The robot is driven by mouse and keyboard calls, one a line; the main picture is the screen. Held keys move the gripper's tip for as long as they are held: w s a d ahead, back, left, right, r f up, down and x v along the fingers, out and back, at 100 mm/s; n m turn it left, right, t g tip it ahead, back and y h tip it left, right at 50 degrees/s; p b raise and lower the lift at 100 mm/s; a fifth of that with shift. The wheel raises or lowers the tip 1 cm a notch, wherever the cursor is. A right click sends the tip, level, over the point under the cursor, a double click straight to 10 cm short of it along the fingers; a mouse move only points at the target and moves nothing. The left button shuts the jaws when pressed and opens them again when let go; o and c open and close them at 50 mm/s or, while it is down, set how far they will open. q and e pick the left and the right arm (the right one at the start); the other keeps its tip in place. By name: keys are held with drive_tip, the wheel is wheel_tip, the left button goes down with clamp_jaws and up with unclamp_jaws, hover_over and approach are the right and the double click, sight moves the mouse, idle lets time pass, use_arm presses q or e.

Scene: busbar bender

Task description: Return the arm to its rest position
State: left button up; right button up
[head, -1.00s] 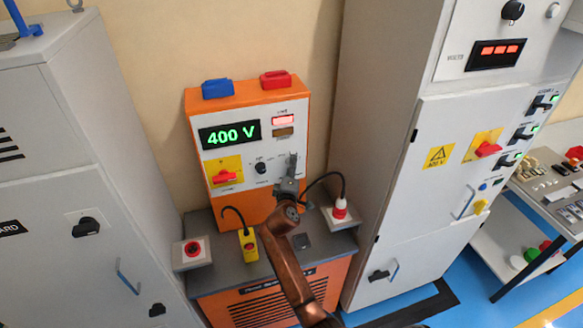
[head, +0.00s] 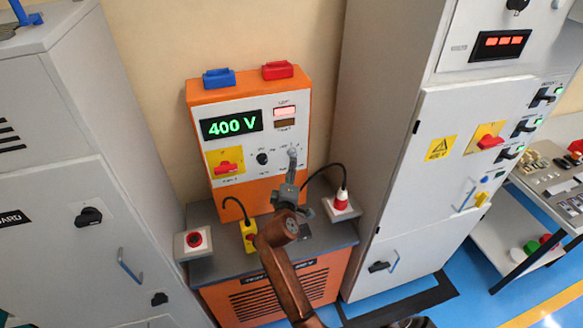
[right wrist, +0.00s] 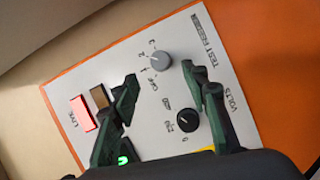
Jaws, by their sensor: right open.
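My right gripper (head: 291,158) stands in front of the test panel (head: 293,110), near the panel's lower right. In the right wrist view its dark green fingers (right wrist: 160,78) are spread, with nothing between them. A grey knob (right wrist: 160,60) and a black knob (right wrist: 188,122) show on the white panel face beyond the fingers, apart from them as far as I can tell. My right arm reaches up from the bottom of the head view. My left gripper is out of view.
Grey cabinets (head: 65,190) flank both sides.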

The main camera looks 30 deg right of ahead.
idle(0.4)
drive_tip(key=s+d+f+m+g+y, duration=0.2)
drive_tip(key=s+f+m+g, duration=0.1)
drive_tip(key=s+f, duration=0.6)
drive_tip(key=s+d+f+m+g+y, duration=0.1)
drive_tip(key=s+d+f+m+g, duration=0.15)
drive_tip(key=s+f, duration=0.65)
drive_tip(key=s+a+f+m+g+y, duration=0.2)
drive_tip(key=s+a+f+g+y, duration=0.3)
drive_tip(key=s, duration=0.6)
drive_tip(key=s+a+f+m+y, duration=0.1)
drive_tip(key=s+a+f, duration=0.35)
drive_tip(key=s, duration=0.75)
wheel_tip(320, 180, down, 33)
drive_tip(key=s+g+b, duration=0.1)
drive_tip(key=s+f+n+g+y+b, duration=0.1)
drive_tip(key=s+f, duration=1.7)
drive_tip(key=s, duration=0.1)
drive_tip(key=shift+s+f+b, duration=0.35)
drive_tip(key=shift+f, duration=0.05)
